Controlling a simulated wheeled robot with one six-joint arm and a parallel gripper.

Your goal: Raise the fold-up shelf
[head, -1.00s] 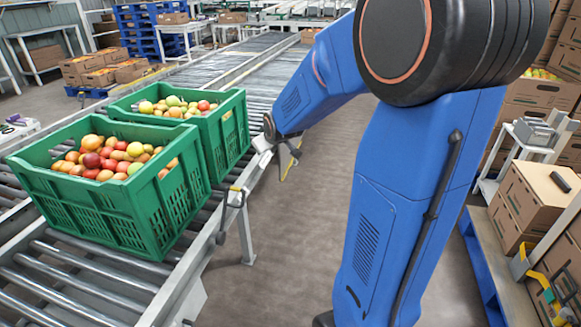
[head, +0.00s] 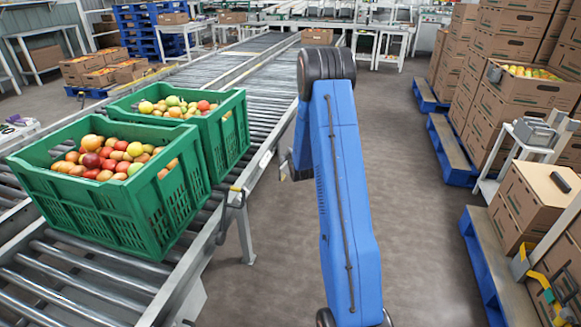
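I cannot make out a fold-up shelf for certain in the head view. A pale grey panel (head: 190,303) hangs under the near side rail of the roller conveyor, low in the picture, and I cannot tell if it is the shelf. My blue arm stands upright in the middle, right of the conveyor. My gripper is hidden behind the arm. Only a small dark part of mine shows at the arm's left edge, so whether the gripper is open or touches anything is not visible.
Two green crates (head: 140,225) of tomatoes stand on the roller conveyor (head: 70,285) at left. Blue pallets (head: 485,270) with stacked cartons (head: 540,205) and a white stand (head: 488,187) line the right. The grey floor (head: 425,240) between is clear.

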